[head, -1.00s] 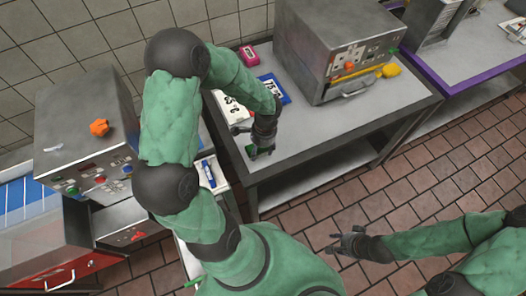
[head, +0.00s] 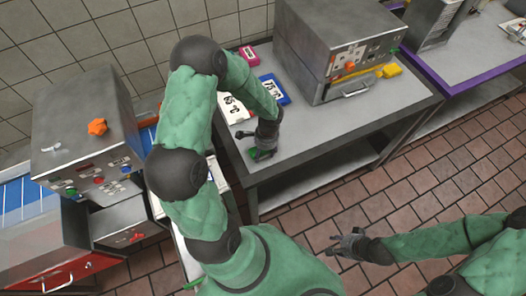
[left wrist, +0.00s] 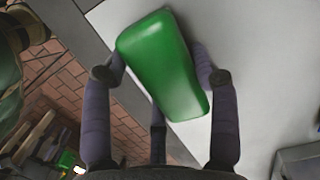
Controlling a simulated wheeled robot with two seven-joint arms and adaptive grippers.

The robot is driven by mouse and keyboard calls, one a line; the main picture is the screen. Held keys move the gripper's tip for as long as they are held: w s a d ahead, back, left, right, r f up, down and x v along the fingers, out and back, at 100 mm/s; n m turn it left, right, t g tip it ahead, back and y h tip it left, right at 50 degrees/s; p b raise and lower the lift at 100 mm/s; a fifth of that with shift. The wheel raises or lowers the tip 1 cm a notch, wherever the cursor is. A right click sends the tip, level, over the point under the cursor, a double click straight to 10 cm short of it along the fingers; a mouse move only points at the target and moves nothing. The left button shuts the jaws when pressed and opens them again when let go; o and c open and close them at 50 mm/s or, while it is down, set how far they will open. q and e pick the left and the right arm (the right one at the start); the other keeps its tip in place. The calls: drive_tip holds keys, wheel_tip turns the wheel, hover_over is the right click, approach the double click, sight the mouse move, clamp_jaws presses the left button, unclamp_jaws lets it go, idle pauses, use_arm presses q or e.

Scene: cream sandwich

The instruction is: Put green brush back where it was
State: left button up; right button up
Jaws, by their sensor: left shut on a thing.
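The green brush (head: 259,155) is in my left gripper (head: 263,150), at the front left part of the grey table (head: 330,135). In the left wrist view the brush (left wrist: 165,65) shows as a smooth green block between the fingers, which are shut on it. It is over the table's light top, close to the edge above the tiled floor. I cannot tell whether it touches the top. My right gripper (head: 345,243) is empty, with its fingers apart, over the floor at the lower right.
A metal oven (head: 345,50) stands on the table, with a yellow item (head: 390,71) by it. A white card (head: 234,108), a blue card (head: 274,88) and a pink box (head: 249,54) lie behind my left gripper. Another machine (head: 85,120) stands at the left. The table's front right is clear.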

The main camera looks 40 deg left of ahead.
use_arm(q)
drive_tip(key=o, duration=1.1)
drive_tip(key=shift+f, duration=0.1)
drive_tip(key=shift+r, duration=0.4)
wheel_tip(320, 180, up, 11)
drive_tip(key=w+p, duration=0.1)
drive_tip(key=p, duration=0.1)
drive_tip(key=shift+s+d+f+n+t+h, duration=0.25)
drive_tip(key=shift+s+d+f+n+h, duration=0.9)
drive_tip(key=shift+d+f, duration=2.25)
drive_tip(key=shift+s+d+f+n+t+h, duration=0.35)
drive_tip(key=shift+s+d+f+n, duration=1.1)
drive_tip(key=shift+s+d+f, duration=1.75)
drive_tip(key=shift+s+d+f+n+t+h, duration=0.2)
drive_tip(key=shift+s+d+f+n+h, duration=0.85)
drive_tip(key=shift+d+f, duration=2.45)
drive_tip(key=shift+w+d+r+n+y, duration=0.25)
drive_tip(key=shift+w+d+r, duration=0.05)
drive_tip(key=shift+d+r, duration=0.4)
